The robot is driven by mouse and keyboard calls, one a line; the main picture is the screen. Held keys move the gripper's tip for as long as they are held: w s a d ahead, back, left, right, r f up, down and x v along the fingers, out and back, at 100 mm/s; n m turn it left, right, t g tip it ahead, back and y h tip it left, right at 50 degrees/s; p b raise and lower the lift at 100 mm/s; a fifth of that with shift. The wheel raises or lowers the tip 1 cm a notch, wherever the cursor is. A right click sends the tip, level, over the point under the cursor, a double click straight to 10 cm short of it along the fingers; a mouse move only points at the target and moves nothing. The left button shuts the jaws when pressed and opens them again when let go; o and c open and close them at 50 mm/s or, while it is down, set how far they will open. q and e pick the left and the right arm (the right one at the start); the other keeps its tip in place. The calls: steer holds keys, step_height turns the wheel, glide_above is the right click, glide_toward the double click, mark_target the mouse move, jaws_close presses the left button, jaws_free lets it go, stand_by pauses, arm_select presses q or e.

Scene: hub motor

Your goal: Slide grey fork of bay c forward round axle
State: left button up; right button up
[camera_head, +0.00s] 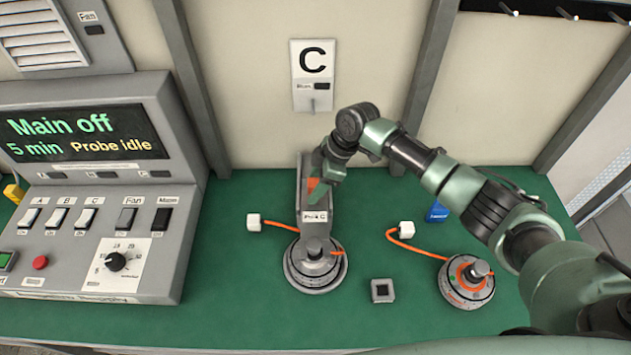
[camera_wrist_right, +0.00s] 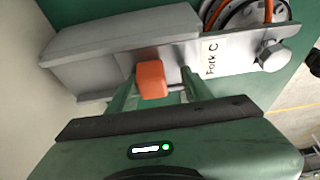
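The grey fork of bay C (camera_head: 316,229) stands on the green bench below the C sign, its near end at a hub motor (camera_head: 299,276). The fork fills the right wrist view (camera_wrist_right: 110,45), with its Fork C label and a bolt or axle end at right. An orange block (camera_wrist_right: 151,80) sticks out of its side. My right gripper (camera_wrist_right: 158,84) has one finger on each side of this block; a gap shows at the right finger, and I cannot tell whether the left one touches. In the head view, my right gripper (camera_head: 320,182) partly hides the fork. My left gripper is out of view.
A second hub motor (camera_head: 467,281) lies at right with an orange cable and white plug (camera_head: 406,228). Another white plug (camera_head: 253,222) lies left of the fork. A small grey block (camera_head: 382,290) sits between the motors. The control console (camera_head: 95,200) fills the left.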

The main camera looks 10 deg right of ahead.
steer(key=shift+a, duration=0.1)
steer(key=shift+w+r, duration=0.1)
steer(key=shift+w, duration=0.15)
steer(key=shift+d+r, duration=0.25)
steer(key=shift+r, duration=0.1)
steer(key=b+v, duration=0.1)
steer(key=v, duration=0.4)
steer(key=shift+s+r+b, duration=0.2)
steer(key=shift+r+b, duration=0.05)
steer(key=shift+b, duration=0.15)
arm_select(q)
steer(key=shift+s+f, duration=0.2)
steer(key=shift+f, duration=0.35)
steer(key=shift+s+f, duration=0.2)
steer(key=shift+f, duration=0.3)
arm_select(e)
steer(key=shift+s+d+r, duration=0.1)
steer(key=shift+d+r, duration=0.05)
steer(key=shift+r, duration=0.45)
